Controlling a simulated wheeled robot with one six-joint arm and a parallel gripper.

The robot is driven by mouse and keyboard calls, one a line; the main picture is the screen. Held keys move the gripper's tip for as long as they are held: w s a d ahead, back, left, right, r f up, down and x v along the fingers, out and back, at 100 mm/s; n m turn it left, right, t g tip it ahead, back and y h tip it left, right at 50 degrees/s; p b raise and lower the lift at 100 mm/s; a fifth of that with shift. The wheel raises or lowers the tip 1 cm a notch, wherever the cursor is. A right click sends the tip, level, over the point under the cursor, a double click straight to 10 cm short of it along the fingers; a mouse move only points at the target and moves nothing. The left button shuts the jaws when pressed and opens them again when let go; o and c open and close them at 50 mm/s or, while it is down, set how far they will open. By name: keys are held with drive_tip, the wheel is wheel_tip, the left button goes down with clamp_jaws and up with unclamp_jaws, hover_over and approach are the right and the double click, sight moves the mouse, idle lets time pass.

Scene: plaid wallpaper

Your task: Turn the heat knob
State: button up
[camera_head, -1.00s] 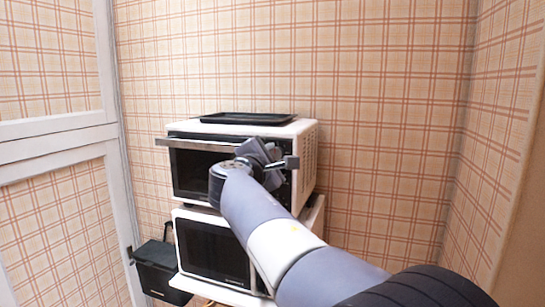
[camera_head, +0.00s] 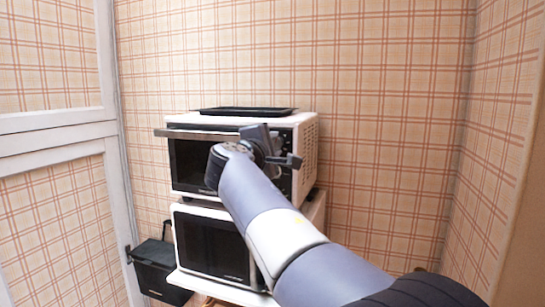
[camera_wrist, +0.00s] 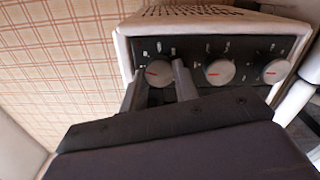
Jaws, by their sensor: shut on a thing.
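The white toaster oven (camera_head: 311,150) has a dark control panel with three round silver knobs, seen in the wrist view. My gripper (camera_wrist: 159,80) has one finger on each side of the leftmost knob (camera_wrist: 158,71) there, the top one on the oven, and is shut on it. This knob has a red pointer mark. The middle knob (camera_wrist: 219,70) and the right knob (camera_wrist: 276,70) are free. The panel's labels are too small to read, so I cannot tell which knob is for heat. In the head view my gripper (camera_head: 275,146) is at the panel and hides the knobs.
A black tray (camera_head: 248,111) lies on the oven. The oven's door handle (camera_head: 195,134) sticks out in front, left of my gripper. A white microwave (camera_head: 212,247) stands below. A black bin (camera_head: 157,268) is at the lower left. The plaid wall is close behind.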

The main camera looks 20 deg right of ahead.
drive_tip(key=m+b, duration=1.1)
drive_tip(key=m, duration=0.7)
drive_tip(key=shift+f, duration=0.15)
drive_tip(key=m+b, duration=0.2)
drive_tip(key=m, duration=0.2)
drive_tip(key=shift+m, duration=0.4)
drive_tip(key=o, duration=1)
drive_tip(key=shift+c, duration=0.2)
drive_tip(key=shift+r, duration=0.2)
